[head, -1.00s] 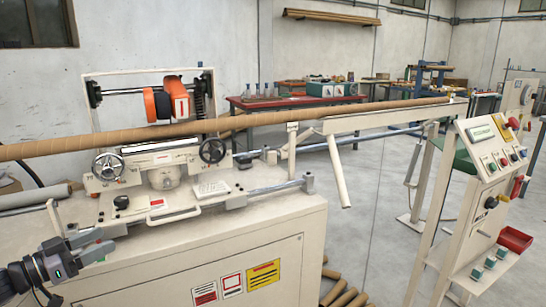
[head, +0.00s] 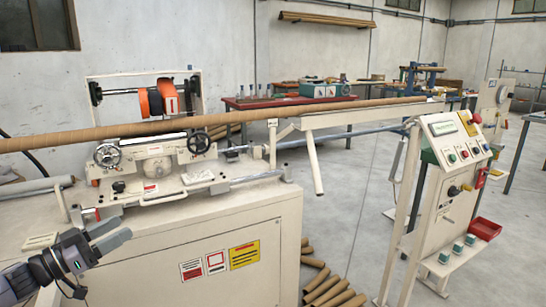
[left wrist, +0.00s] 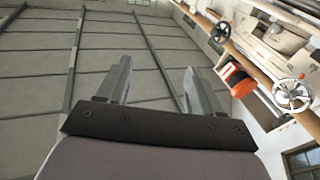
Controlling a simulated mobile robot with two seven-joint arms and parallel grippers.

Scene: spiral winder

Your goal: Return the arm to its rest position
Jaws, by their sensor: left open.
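My left gripper (head: 106,236) is at the lower left of the head view, in front of the winder's cream cabinet (head: 130,255). It is open, with nothing between its fingers. In the left wrist view its two fingers (left wrist: 153,90) stand apart against a grey panelled surface. My right gripper is not in view. The spiral winder (head: 150,172) carries a long brown cardboard tube (head: 250,119) across the head view.
The control panel (head: 457,150) stands on the right with a red tray (head: 484,229) below it. Loose cardboard tubes (head: 330,285) lie on the floor beside the cabinet. A red workbench (head: 290,101) is behind. The floor between cabinet and panel is partly free.

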